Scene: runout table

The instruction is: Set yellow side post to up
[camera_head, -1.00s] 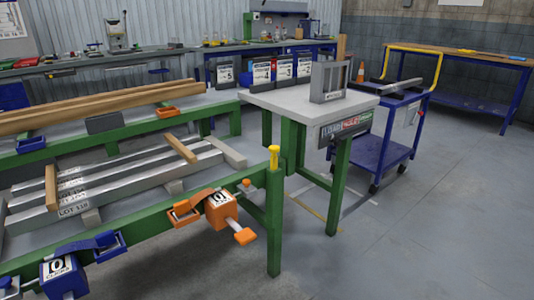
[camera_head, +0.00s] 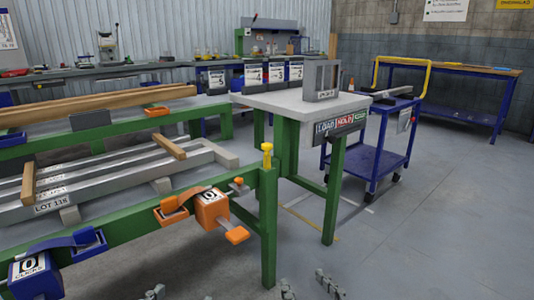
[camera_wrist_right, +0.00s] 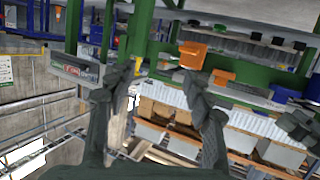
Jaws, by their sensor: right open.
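The yellow side post (camera_head: 267,158) is a short upright pin with a wider cap at the top right corner of the green table frame (camera_head: 268,230). It stands a little above the frame, and nothing touches it. My right gripper (camera_head: 307,284) shows only its fingertips at the bottom edge of the head view, below and right of the post. Its two fingers stand wide apart and empty in the right wrist view (camera_wrist_right: 158,88). My left gripper (camera_head: 181,295) shows only two separated fingertips at the bottom edge.
An orange clicks box (camera_head: 211,208) and a blue one (camera_head: 37,275) hang on the frame's front. Metal bars (camera_head: 120,180) lie behind. A grey-topped table (camera_head: 290,100) with a LOAD/HOLD sign and a blue cart (camera_head: 375,160) stand beyond. The floor to the right is clear.

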